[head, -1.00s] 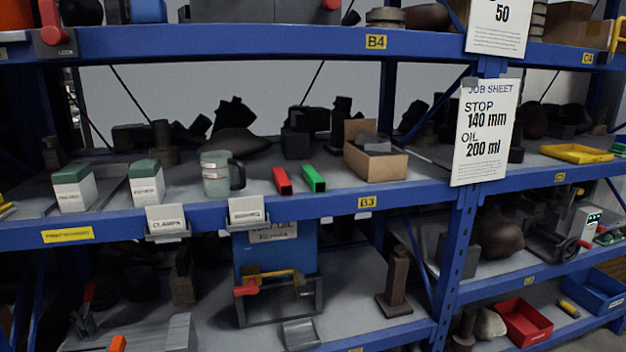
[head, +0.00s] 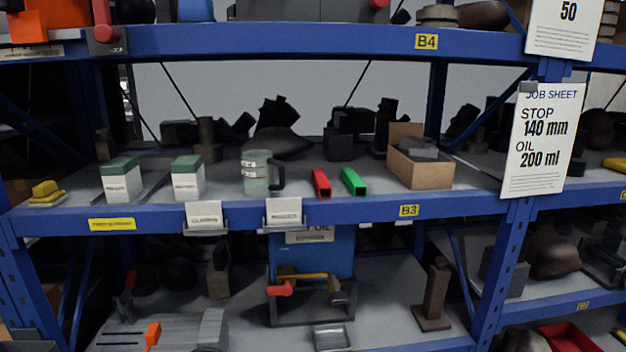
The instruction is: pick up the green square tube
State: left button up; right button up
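The green square tube (head: 354,181) lies on the middle shelf of the blue rack, near its front edge, with its open end facing me. A red square tube (head: 321,183) lies just left of it, with a narrow gap between them. Neither of my grippers shows in the head view.
A grey-green mug (head: 257,173) stands left of the tubes and an open cardboard box (head: 420,168) stands to the right. Two white boxes with green tops (head: 187,178) are further left. Label holders (head: 284,214) and the blue shelf beam (head: 360,212) run along the front.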

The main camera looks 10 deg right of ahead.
aim_at(357, 186)
jog(key=i+l+u, duration=0.15)
jog(key=l+u, duration=0.25)
jog(key=l, duration=0.7)
jog(key=l+u, duration=0.35)
jog(key=l, duration=0.75)
